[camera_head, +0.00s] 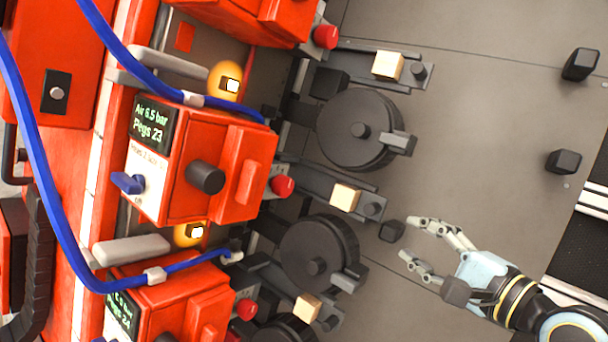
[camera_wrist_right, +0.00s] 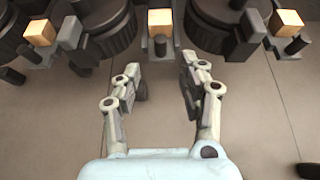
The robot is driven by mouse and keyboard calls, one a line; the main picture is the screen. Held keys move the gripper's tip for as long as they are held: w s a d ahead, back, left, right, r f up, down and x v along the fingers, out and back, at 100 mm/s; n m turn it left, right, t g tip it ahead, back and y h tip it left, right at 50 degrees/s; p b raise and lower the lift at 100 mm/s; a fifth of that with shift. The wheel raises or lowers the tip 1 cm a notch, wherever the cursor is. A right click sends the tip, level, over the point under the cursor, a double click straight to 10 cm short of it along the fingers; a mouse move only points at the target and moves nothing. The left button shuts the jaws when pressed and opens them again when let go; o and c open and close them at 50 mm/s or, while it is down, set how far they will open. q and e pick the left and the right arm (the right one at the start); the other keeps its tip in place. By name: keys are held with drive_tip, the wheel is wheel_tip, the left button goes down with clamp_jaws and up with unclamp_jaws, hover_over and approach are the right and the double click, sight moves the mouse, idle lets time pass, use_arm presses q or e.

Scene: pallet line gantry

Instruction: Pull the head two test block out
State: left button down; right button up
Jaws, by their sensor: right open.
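Three pale wooden blocks sit in grey metal holders along the red machine: an upper one (camera_head: 388,66), a middle one (camera_head: 345,196) and a lower one (camera_head: 308,306). No readable label shows which is head two's test block. My right gripper (camera_head: 410,238) is open and empty, to the right of and below the middle block and apart from it. In the right wrist view, the open fingers (camera_wrist_right: 160,64) point toward a wooden block (camera_wrist_right: 160,20) straight ahead, with a dark round post below it. My left gripper is not in view.
Dark round drums (camera_head: 360,128) stand between the holders. A red machine head (camera_head: 200,165) carries a screen and a blue hose (camera_head: 55,215). A dark knob-like piece (camera_head: 391,231) is close to my right fingertips. Grey floor to the right is mostly clear, with dark posts (camera_head: 563,161).

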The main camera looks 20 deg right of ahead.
drive_tip(key=s, duration=0.1)
drive_tip(key=s+a+r, duration=0.1)
drive_tip(key=s, duration=0.1)
drive_tip(key=s+r, duration=0.1)
drive_tip(key=shift+s+a+p, duration=0.35)
drive_tip(key=shift+s, duration=0.05)
